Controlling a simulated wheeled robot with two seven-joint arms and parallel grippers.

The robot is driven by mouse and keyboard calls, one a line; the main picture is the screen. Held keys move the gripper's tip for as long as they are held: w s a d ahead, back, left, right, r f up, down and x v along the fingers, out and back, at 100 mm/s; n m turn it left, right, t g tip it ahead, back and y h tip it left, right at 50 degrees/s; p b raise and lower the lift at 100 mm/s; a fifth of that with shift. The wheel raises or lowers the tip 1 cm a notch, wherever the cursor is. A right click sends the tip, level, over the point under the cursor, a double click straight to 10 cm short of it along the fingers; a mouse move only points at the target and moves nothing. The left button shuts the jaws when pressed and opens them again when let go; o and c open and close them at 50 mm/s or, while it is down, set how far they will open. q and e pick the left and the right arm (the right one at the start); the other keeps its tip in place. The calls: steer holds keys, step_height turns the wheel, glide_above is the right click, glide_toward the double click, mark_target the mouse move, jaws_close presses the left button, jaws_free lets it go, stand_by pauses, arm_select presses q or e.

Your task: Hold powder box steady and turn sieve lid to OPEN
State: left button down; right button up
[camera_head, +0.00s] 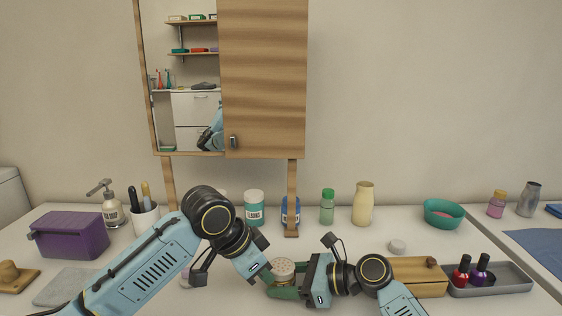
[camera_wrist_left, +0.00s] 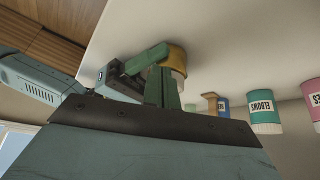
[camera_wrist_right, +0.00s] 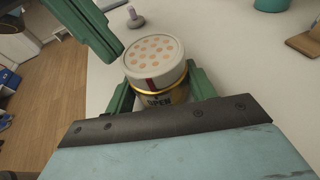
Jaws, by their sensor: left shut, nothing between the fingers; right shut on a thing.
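The powder box stands upright on the counter, its pale sieve lid (camera_head: 284,266) dotted with holes. In the right wrist view, the lid (camera_wrist_right: 155,56) has a red mark on its rim, a little left of and above the word OPEN on the box body (camera_wrist_right: 165,97), below a gold band. My right gripper (camera_head: 285,291) is shut around the body; its green fingers (camera_wrist_right: 160,88) flank it. My left gripper (camera_head: 264,273) is shut and empty beside the lid; its fingers also show in the left wrist view (camera_wrist_left: 163,88). In that view the box (camera_wrist_left: 177,58) is partly hidden.
A wooden box (camera_head: 418,275) and a grey tray (camera_head: 510,284) with nail polish bottles stand right of my right gripper. A white round piece (camera_head: 397,246) lies behind. Bottles and jars (camera_head: 254,207) line the back wall. A purple box (camera_head: 75,236) is at left.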

steer(key=shift+w+d, duration=0.1)
arm_select(q)
step_height(320, 180, up, 6)
stand_by(0.4)
steer(key=shift+a, duration=0.1)
arm_select(e)
steer(key=o, duration=0.8)
steer(key=shift+o, duration=0.2)
